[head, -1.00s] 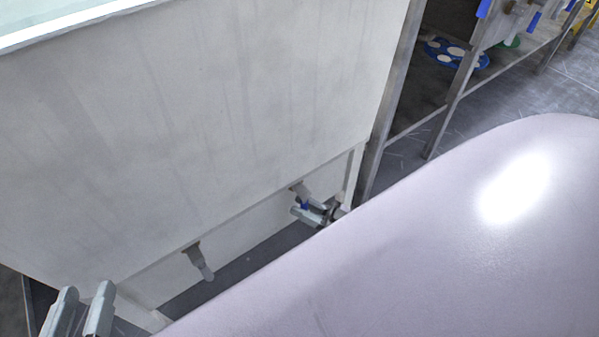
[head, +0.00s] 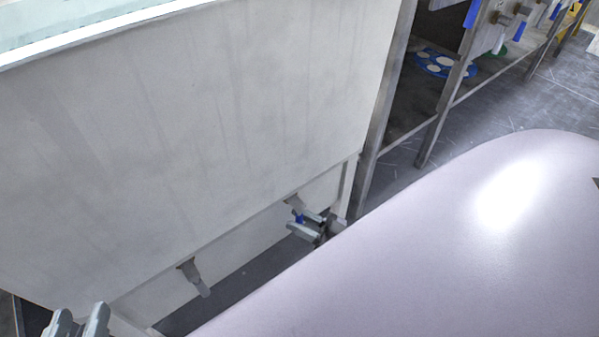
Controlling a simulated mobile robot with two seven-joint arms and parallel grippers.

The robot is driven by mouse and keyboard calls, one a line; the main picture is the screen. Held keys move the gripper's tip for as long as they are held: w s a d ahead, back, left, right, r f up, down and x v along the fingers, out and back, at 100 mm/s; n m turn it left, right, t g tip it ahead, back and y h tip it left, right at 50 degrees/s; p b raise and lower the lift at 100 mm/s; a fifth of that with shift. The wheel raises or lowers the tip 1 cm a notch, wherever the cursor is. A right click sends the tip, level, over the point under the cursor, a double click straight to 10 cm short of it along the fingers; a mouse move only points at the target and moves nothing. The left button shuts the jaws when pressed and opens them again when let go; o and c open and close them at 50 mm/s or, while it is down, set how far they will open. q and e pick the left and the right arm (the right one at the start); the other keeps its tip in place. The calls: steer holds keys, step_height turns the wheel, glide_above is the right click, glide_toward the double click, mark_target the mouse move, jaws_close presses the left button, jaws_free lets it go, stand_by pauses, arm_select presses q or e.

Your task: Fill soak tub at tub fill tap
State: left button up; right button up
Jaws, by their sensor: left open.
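A large white tub (head: 215,130) with a pale rim fills the left and middle of the head view. Its inside shows only as a pale blue-green strip at the top left. My left gripper (head: 77,321) is open and empty at the bottom left, in front of the tub's lower edge.
My own smooth pale body covers the lower right. Right of the tub stands a metal-legged frame (head: 437,120) with blue-handled valves above. A blue disc with white circles (head: 444,63) lies on its lower shelf. Dark floor (head: 520,105) is open at the right.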

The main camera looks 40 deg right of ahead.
steer(key=shift+s+d+f, duration=0.15)
steer(key=shift+s, duration=0.05)
steer(key=s+d, duration=0.7)
steer(key=s, duration=0.3)
steer(key=shift+p, duration=0.35)
